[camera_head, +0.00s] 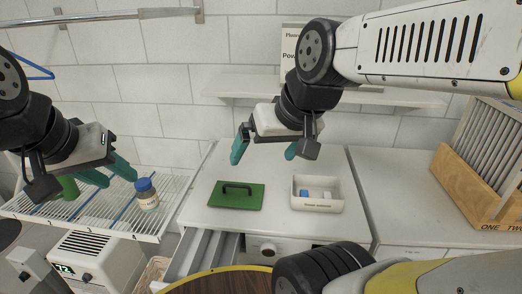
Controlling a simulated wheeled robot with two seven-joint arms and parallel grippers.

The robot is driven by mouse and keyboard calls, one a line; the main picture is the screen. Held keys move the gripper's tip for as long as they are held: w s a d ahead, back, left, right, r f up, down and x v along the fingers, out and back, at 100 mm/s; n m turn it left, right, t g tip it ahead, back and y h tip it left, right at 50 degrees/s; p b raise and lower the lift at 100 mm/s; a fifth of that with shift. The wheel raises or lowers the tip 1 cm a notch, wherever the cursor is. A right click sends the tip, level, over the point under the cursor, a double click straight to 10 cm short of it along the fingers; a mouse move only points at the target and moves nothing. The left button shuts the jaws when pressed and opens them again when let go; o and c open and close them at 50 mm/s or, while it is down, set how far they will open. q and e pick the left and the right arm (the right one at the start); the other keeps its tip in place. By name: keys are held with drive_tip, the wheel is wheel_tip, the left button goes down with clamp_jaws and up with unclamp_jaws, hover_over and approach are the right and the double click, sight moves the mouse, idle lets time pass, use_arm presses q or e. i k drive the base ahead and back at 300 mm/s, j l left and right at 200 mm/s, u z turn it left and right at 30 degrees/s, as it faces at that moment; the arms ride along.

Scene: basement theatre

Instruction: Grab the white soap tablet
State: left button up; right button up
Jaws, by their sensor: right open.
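A white tray (318,205) with a printed label on its front stands on the counter. Inside it lie a small blue tablet (304,193) and a small white tablet (327,195), which I take as the soap tablet. My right gripper (264,155) is open and empty, with its green fingers spread. It hangs above the counter, behind and to the left of the tray in the picture. My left gripper (121,180) is far to the left, near the wire rack; its green fingers show a gap with nothing between them.
A green lid with a black handle (225,197) lies left of the tray. A blue-capped bottle (147,198) stands on the wire rack (95,222). A drawer (203,255) below the counter is open. A wooden rack (470,190) stands at right; a shelf (245,86) runs behind.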

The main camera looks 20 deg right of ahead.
sight(327, 195)
drive_tip(key=l+z, duration=0.4)
drive_tip(key=l, duration=1.1)
drive_tip(key=k, duration=0.05)
